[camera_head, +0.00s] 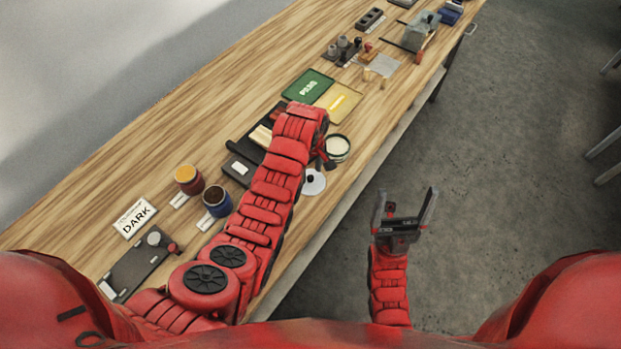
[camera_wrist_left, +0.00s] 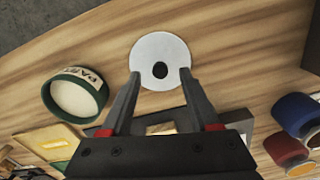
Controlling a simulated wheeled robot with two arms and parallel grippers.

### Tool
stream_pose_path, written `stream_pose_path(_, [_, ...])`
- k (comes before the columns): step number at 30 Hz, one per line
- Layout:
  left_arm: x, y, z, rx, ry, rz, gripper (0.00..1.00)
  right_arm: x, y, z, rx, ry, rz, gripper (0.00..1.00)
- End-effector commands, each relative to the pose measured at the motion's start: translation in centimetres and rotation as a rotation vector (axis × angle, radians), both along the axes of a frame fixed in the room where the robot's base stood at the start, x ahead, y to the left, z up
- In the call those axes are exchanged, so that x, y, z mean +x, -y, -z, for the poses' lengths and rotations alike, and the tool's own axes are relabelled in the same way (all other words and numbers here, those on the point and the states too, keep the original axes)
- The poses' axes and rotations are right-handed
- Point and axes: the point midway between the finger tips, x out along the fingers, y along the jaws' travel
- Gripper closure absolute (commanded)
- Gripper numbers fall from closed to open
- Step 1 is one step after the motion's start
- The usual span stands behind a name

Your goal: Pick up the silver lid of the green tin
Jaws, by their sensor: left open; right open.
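The silver lid (camera_wrist_left: 162,48) is a round disc with a black knob in its middle. It lies on the wooden table, and in the head view the lid (camera_head: 314,184) is near the front edge, partly hidden by my arm. The green tin (camera_wrist_left: 75,97) stands open beside it with pale contents; it also shows in the head view (camera_head: 337,149). My left gripper (camera_wrist_left: 158,76) is open, its fingertips on either side of the lid's near part in the picture; I cannot tell if they touch it. My right gripper (camera_head: 406,200) is open and empty, off the table over the floor.
An orange-topped tin (camera_head: 188,179) and a blue tin (camera_head: 216,201) stand left of my left arm. A DARK card (camera_head: 135,218) and a dark board (camera_head: 139,264) lie further left.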

Motion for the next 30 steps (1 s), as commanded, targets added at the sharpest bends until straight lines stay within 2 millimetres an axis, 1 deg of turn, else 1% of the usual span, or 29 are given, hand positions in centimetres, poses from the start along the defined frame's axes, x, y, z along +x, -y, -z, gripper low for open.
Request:
stream_pose_path(1, [-0.3,0.0,0.2,0.003,-0.008,-0.001,0.38,0.0,0.0,-1.0,0.0,0.0,0.0,0.11])
stream_pose_path(7, [-0.1,0.0,2.0,0.0,-0.001,-0.002,0.38,0.0,0.0,-1.5,0.0,0.0,0.0,0.11])
stream_pose_path(15, [0.0,0.0,2.3,-0.001,0.001,-0.002,0.38,0.0,0.0,-1.4,0.0,0.0,0.0,0.11])
stream_pose_path(16, [0.0,0.0,2.3,-0.001,0.001,-0.002,0.4,0.0,0.0,-1.4,0.0,0.0,0.0,0.11])
stream_pose_path(20, [0.0,0.0,2.3,-0.001,0.001,-0.001,0.63,0.0,0.0,-1.4,0.0,0.0,0.0,0.11])
stream_pose_path(21, [0.0,0.0,2.3,-0.001,0.001,-0.001,0.71,0.0,0.0,-1.4,0.0,0.0,0.0,0.11])
stream_pose_path(23, [0.0,0.0,2.3,-0.001,0.001,-0.002,0.81,0.0,0.0,-1.4,0.0,0.0,0.0,0.11])
stream_pose_path(24, [0.0,0.0,2.3,-0.001,0.001,-0.002,0.89,0.0,0.0,-1.4,0.0,0.0,0.0,0.11])
stream_pose_path(26, [0.0,0.0,2.3,-0.001,0.001,-0.002,0.99,0.0,0.0,-1.4,0.0,0.0,0.0,0.11])
stream_pose_path(30, [0.0,0.0,2.3,-0.001,0.001,-0.001,1.0,0.0,0.0,-1.4,0.0,0.0,0.0,0.11])
